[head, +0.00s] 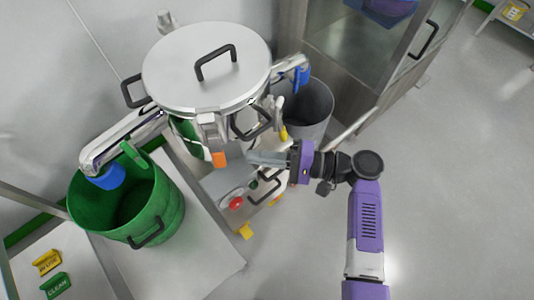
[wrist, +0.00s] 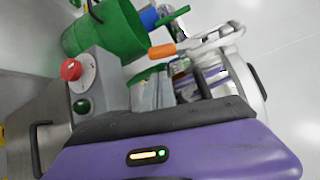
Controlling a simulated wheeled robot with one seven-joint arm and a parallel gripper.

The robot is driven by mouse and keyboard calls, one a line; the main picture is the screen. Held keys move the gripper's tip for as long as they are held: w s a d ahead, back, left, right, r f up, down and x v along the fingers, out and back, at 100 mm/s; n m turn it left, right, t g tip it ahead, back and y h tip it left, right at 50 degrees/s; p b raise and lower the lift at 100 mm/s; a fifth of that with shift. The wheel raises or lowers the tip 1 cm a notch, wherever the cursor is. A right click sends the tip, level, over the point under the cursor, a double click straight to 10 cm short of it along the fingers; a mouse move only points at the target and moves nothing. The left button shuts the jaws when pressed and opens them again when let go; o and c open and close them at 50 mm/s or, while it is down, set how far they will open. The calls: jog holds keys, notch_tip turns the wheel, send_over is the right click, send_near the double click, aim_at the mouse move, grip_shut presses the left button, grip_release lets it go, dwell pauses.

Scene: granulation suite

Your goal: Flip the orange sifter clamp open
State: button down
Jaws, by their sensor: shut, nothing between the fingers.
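The orange sifter clamp shows as an orange grip (head: 218,159) below the lidded steel sifter (head: 205,75), at its front. In the wrist view the orange grip (wrist: 162,50) sits at the end of a pale metal lever running right toward the sifter body. My gripper (head: 250,157) reaches in from the right, its grey fingers pointing left toward the orange grip. The fingers look shut and empty. In the wrist view the gripper (wrist: 152,90) lies below the orange grip in the picture, with a visible gap. The clamp's hinge is not clear.
A green bin (head: 125,205) stands front left under a spout, and a grey bin (head: 308,105) behind right. A grey control box with a red button (head: 236,203) sits just below my gripper. Black handles project from the sifter. Open floor lies to the right.

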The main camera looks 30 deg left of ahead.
aim_at(217, 153)
jog(key=x, duration=0.5)
jog(key=shift+a, duration=0.35)
